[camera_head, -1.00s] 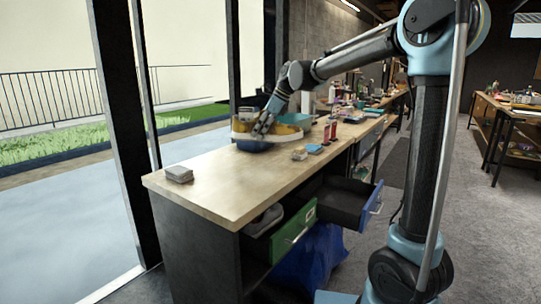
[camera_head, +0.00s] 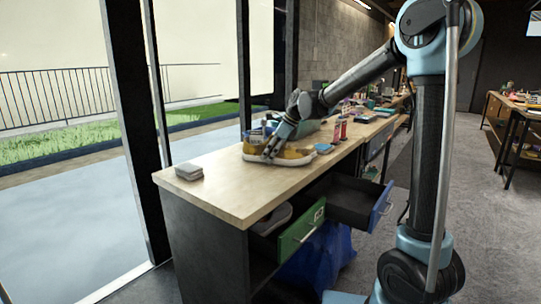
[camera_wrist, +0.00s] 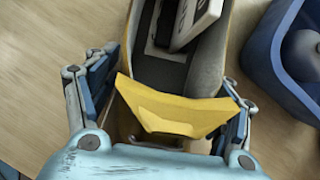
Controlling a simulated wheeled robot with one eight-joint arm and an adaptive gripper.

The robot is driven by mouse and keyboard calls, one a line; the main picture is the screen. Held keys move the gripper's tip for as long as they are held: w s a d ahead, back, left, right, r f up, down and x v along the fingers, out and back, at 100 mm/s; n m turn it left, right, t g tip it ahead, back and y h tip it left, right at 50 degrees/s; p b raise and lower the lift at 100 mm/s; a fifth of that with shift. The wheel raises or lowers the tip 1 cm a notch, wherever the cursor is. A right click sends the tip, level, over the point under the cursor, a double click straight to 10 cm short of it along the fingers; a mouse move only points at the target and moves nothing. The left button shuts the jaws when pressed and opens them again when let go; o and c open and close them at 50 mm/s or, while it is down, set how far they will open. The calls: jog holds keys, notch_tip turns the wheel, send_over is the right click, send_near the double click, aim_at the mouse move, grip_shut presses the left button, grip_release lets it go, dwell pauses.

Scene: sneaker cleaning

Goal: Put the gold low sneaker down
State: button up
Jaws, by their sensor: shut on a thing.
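The gold low sneaker (camera_head: 292,157) is at the bench's far part in the head view, sole down, at or just above the wood; I cannot tell if it touches. In the wrist view its yellow heel (camera_wrist: 172,112) and grey inside show, with a white and black piece at the top, cut off by the frame. My gripper (camera_head: 270,153) reaches down from above at the shoe. In the wrist view its fingers stand on both sides of the heel, shut on it (camera_wrist: 172,85).
A blue bin (camera_wrist: 262,52) with a rounded thing inside stands close right of the shoe in the wrist view. The bench top (camera_head: 228,190) is clear in front, with a grey stack (camera_head: 189,172) at left. Bottles (camera_head: 340,130) stand behind. A blue drawer (camera_head: 380,207) and green drawer (camera_head: 301,232) are open.

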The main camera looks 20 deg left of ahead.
jog(key=o, duration=1.3)
jog(key=shift+r, duration=0.1)
jog(key=v, duration=1.2)
jog(key=s+d+f+n+t+h, duration=0.1)
jog(key=s+d+f+n, duration=0.2)
jog(key=d, duration=0.8)
jog(key=s+d+f+n+h, duration=0.1)
jog(key=s+d+f+n, duration=0.4)
jog(key=s+d+f, duration=0.2)
jog(key=s+d+f+n+t+h, duration=0.1)
jog(key=s+d+f+n, duration=0.4)
jog(key=s+d, duration=0.5)
jog(key=s+d+f+n+h, duration=0.3)
jog(key=s+d+f+n, duration=0.2)
jog(key=s+d+f, duration=0.3)
jog(key=shift+s+d+f, duration=0.1)
jog(key=shift+d+f, duration=0.05)
jog(key=shift+d, duration=0.5)
jog(key=shift+s+d+f, duration=0.1)
jog(key=shift+s+d, duration=0.05)
jog(key=shift+d, duration=0.45)
jog(key=shift+s+d+f, duration=0.1)
jog(key=shift+d+f, duration=0.05)
jog(key=shift+d, duration=0.5)
